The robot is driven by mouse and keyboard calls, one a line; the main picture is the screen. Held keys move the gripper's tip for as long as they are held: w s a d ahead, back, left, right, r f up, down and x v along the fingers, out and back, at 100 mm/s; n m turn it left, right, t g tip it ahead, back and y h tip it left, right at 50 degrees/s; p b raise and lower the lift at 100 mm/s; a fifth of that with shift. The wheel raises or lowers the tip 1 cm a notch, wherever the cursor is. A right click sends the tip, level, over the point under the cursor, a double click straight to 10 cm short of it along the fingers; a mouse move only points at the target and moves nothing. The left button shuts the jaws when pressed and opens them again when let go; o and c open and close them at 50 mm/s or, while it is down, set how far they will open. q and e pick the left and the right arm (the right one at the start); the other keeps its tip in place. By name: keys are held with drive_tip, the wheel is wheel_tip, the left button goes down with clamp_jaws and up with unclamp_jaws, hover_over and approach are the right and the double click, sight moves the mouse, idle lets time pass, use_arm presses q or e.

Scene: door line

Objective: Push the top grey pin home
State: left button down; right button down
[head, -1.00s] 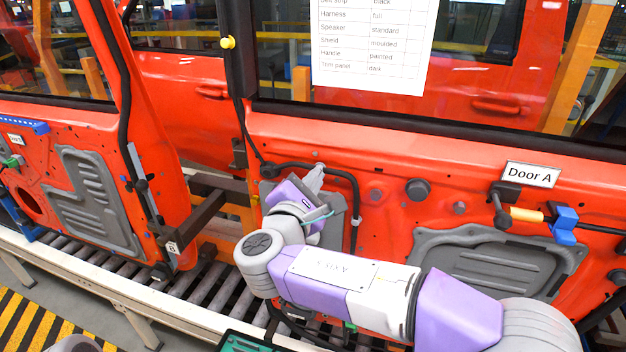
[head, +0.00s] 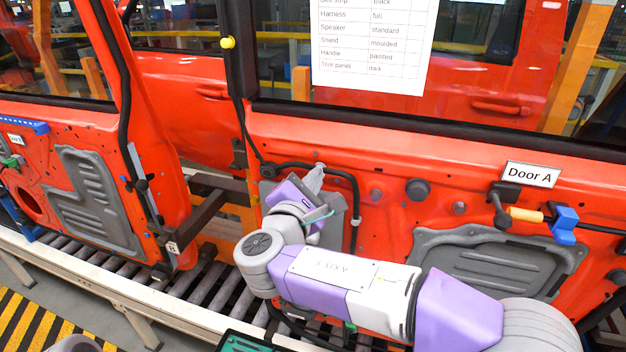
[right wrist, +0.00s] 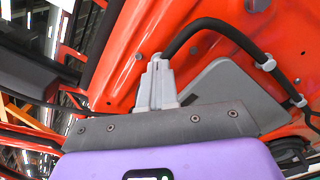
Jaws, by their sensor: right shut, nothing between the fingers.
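My right gripper (head: 318,170) is shut and empty, with its tips against or very near the red panel of Door A (head: 400,155), just above a black cable. In the right wrist view, the shut fingers (right wrist: 157,62) point at the red panel beside the cable's end. No pin shows clearly at the tips; the fingers may hide one, and I cannot tell how far it stands out. Small round grey fittings (head: 376,194) and (head: 459,208) sit further right on the panel. My left gripper is not in view.
The black cable (head: 350,185) arches right of the gripper, over a grey plate (head: 337,228). A dark round knob (head: 418,189), a grey moulded shield (head: 490,262) and a yellow-and-blue handle part (head: 563,222) are further right. A roller conveyor (head: 195,290) runs below.

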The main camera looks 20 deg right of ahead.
drive_tip(key=shift+w+d, duration=0.25)
drive_tip(key=shift+w, duration=0.05)
drive_tip(key=shift+w+d, duration=0.1)
idle(0.3)
drive_tip(key=b+v, duration=0.1)
drive_tip(key=v, duration=0.6)
idle(0.4)
